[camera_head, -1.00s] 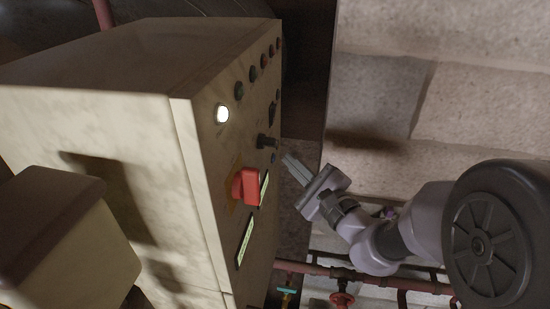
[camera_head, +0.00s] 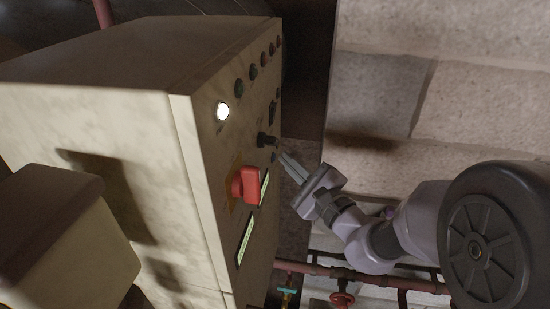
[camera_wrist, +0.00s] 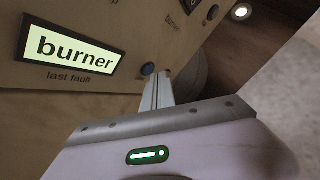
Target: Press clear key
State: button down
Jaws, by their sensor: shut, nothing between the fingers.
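A small round blue button (camera_wrist: 148,68) sits on the panel in the wrist view, beside the lit display (camera_wrist: 72,50) reading "burner" with "last fault" printed under it. No "clear" label is readable. The button also shows as a small dark-blue dot (camera_head: 274,157) in the head view. My gripper (camera_head: 281,155) is shut and empty, its fingers pointing at the panel face near this button. In the wrist view the fingertips (camera_wrist: 158,76) are just beside and below the button. I cannot tell whether they touch the panel.
The cabinet (camera_head: 90,120) carries a red switch (camera_head: 246,185), a second lit display (camera_head: 245,238), a dark knob (camera_head: 267,140), a glowing white lamp (camera_head: 222,111) and several dark buttons. Red pipes (camera_head: 315,270) run below my arm. A stone wall is at the right.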

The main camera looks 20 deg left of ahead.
jog(key=shift+s+a, duration=0.1)
jog(key=shift+a, duration=0.25)
dwell(0.7)
jog(key=shift+d, duration=0.1)
jog(key=shift+w+d+b, duration=0.2)
jog(key=shift+d+b, duration=0.2)
jog(key=shift+d, duration=0.3)
jog(key=shift+w+d+b, duration=0.2)
jog(key=shift+d+b, duration=0.05)
jog(key=shift+d, duration=0.55)
jog(key=shift+w+d+b, duration=0.2)
jog(key=shift+d+b, duration=0.05)
jog(key=shift+d, duration=0.55)
jog(key=shift+w+d+b, duration=0.2)
jog(key=shift+d+b, duration=0.05)
jog(key=shift+d, duration=0.55)
